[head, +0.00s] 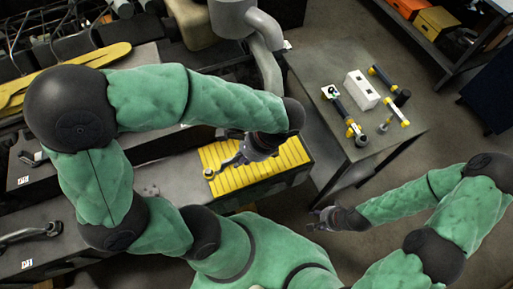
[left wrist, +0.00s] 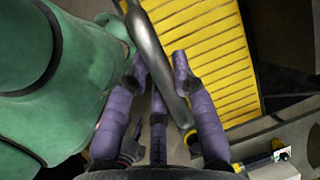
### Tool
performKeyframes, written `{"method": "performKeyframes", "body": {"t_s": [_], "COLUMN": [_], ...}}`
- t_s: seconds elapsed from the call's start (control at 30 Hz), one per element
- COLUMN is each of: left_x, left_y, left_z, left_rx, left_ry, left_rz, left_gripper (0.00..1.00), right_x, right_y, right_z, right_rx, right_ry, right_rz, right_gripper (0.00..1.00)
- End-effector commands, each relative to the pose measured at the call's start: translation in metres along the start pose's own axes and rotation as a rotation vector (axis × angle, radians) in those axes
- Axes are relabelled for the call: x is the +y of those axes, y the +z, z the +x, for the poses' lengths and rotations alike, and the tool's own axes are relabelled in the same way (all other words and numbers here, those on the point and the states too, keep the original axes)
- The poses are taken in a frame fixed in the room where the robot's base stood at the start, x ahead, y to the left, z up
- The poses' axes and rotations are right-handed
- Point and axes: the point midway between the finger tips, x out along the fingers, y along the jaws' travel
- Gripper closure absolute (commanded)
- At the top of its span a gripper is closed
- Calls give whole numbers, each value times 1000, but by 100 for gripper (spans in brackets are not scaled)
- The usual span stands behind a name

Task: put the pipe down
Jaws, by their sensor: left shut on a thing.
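The pipe is a dark grey, curved tube with a smooth shine. In the left wrist view the pipe (left wrist: 157,45) runs from the top edge down between the purple fingers. My left gripper (head: 262,146) is shut on it, above the yellow ribbed mat. In the head view part of the pipe (head: 232,161) sticks out left of the gripper, with a yellow-ringed end near the mat's left edge. I cannot tell whether it touches the mat. The yellow mat (head: 275,165) lies on the bench. My right gripper (head: 318,218) is away from it at lower right; its finger opening is unclear.
A grey side table (head: 400,135) at right carries a white box (head: 361,90) and several yellow-and-black parts. Another dark pipe (head: 30,232) lies on the bench at far left. A large grey bent duct (head: 266,60) stands behind the mat. Floor is clear between bench and table.

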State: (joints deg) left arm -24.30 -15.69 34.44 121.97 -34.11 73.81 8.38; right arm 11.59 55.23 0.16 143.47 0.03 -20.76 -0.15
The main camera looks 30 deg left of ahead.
Motion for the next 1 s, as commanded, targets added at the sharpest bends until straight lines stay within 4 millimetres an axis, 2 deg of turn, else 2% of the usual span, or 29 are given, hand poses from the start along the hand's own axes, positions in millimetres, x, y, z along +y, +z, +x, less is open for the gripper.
{"method": "performKeyframes", "body": {"t_s": [0.17,0.4,0.73,1.0], "left_x": [-25,-40,-48,-44], "left_y": [-32,-67,-84,-98], "left_z": [12,42,55,85], "left_rx": [-2,-1,1,0], "left_ry": [2,0,-1,-1], "left_rz": [-2,0,0,0], "left_gripper": [100,100,100,100], "right_x": [2,5,6,8], "right_y": [-1,-1,-1,-2], "right_z": [6,13,16,23], "right_rx": [1,1,1,1], "right_ry": [0,0,0,0], "right_rz": [0,0,0,0], "right_gripper": [60,60,60,60]}}
